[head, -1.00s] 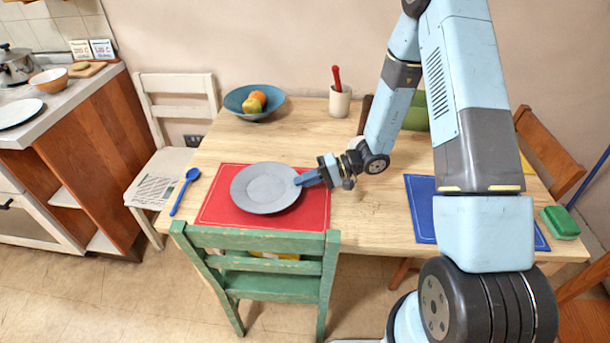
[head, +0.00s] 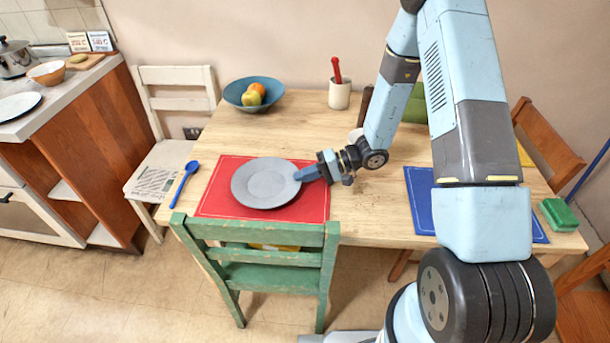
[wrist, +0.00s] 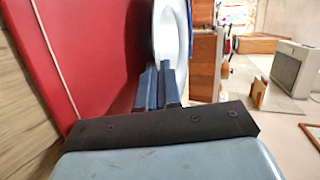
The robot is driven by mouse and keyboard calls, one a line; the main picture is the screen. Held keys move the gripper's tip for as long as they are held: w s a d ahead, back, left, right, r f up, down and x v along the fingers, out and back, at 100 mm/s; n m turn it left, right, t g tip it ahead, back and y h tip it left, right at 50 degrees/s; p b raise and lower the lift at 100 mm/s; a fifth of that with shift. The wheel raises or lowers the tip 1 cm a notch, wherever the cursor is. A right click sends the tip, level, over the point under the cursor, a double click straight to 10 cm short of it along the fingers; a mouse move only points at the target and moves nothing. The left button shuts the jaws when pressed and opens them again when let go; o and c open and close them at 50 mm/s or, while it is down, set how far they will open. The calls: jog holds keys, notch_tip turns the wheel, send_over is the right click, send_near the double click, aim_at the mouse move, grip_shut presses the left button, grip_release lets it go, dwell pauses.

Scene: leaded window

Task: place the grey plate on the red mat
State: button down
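The grey plate (head: 262,187) is over the red mat (head: 215,205) in the head view, within the mat's outline except close to its right side. My gripper (head: 303,174) is shut on the plate's right rim. In the wrist view my gripper's blue fingers (wrist: 161,75) grip the edge of the plate (wrist: 171,32), seen nearly edge-on. The red mat (wrist: 95,50) fills the left of that view, with a darker red strip beside the plate. I cannot tell for sure whether the plate touches the mat.
A blue spoon (head: 184,184) lies left of the mat. A blue bowl of fruit (head: 235,95) and a white pot with a red-handled item (head: 340,97) stand at the back. A green chair (head: 262,256) stands at the front edge. A blue mat (head: 420,205) lies to the right.

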jog(key=shift+f, duration=0.25)
jog(key=c, duration=1.2)
grip_release()
jog(key=shift+c, duration=0.2)
jog(key=shift+d, duration=0.1)
